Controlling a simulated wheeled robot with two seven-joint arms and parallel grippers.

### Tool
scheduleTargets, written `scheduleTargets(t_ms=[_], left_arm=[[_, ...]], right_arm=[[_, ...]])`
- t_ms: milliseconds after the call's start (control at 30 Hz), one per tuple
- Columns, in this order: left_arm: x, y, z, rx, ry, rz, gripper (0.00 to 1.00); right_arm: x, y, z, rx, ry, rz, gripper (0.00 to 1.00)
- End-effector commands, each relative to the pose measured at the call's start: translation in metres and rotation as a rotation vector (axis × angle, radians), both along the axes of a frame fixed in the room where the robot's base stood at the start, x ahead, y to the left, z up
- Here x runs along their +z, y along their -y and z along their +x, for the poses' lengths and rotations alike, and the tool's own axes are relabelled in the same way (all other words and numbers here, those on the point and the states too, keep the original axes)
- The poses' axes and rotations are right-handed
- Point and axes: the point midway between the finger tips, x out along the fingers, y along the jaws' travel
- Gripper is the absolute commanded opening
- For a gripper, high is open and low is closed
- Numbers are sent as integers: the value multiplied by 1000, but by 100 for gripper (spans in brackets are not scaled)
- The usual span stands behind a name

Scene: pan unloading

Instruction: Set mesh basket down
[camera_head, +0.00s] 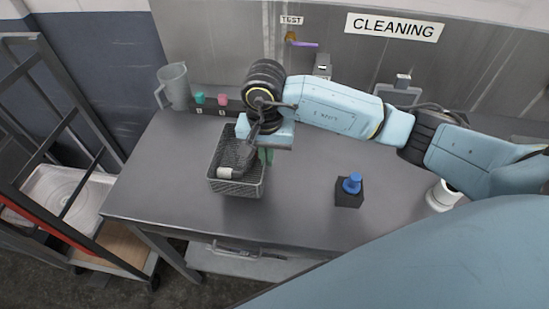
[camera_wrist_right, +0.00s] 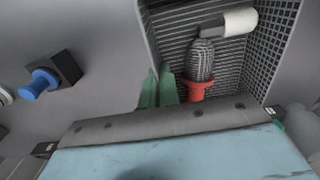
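The dark grey mesh basket (camera_head: 215,178) is at the left part of the grey table, and its inside wall shows in the right wrist view (camera_wrist_right: 272,50). It looks level; I cannot tell whether its base touches the table. My right gripper (camera_head: 265,156) points down at the basket's right rim. Its green fingers (camera_wrist_right: 158,88) sit close together on both sides of the basket wall, pinching it. Inside the basket lie a dark bristled brush with a red part (camera_wrist_right: 200,70) and a white cylindrical end (camera_wrist_right: 240,21). My left gripper is not in view.
A blue-topped item on a black block (camera_head: 349,190) stands on the table (camera_head: 300,222) right of the basket. A clear jug (camera_head: 174,86) and teal and pink items (camera_head: 199,98) stand at the back left. A dark rack (camera_head: 62,130) is left of the table. The front middle is clear.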

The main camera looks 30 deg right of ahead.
Motion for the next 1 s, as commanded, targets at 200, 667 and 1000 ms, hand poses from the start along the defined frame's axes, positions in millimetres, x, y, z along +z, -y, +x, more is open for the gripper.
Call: scheduleTargets(t_ms=[200,667,1000], left_arm=[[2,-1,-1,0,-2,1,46],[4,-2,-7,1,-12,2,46],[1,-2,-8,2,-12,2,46]], right_arm=[[-21,0,0,1,2,2,0],[-57,0,1,2,5,2,0],[-60,0,0,3,2,0,19]])
